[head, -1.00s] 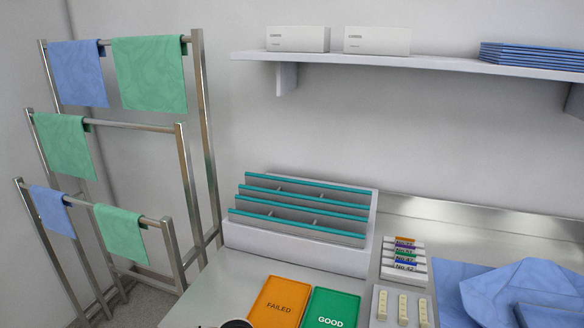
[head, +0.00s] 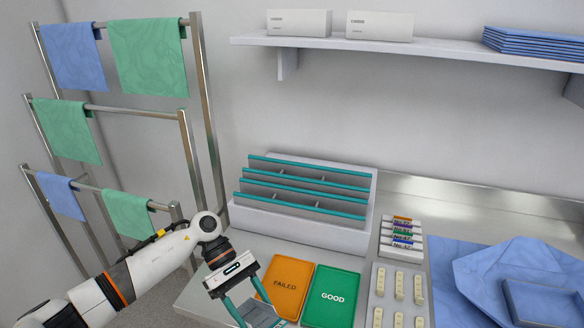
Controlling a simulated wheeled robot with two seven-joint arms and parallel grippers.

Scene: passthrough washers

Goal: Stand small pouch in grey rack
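The grey rack (head: 238,219) stands at the back left of the steel counter, with several grey dividers topped by teal strips. My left gripper (head: 254,304) reaches in from the left, in front of the rack and left of the orange tray. Its two fingers are spread apart and point down toward the front of the picture. A grey piece with a teal edge (head: 262,314) shows between and below the fingers, cut by the lower picture edge. I cannot tell whether it is the small pouch or whether the fingers touch it. My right gripper is not in view.
An orange FAILED tray (head: 285,284) and a green GOOD tray (head: 332,296) lie in front of the rack. Labelled strips (head: 402,234), a holder of pale pieces (head: 399,284) and blue cloth (head: 470,279) lie right. A towel stand (head: 205,90) is left; a shelf (head: 430,52) hangs above.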

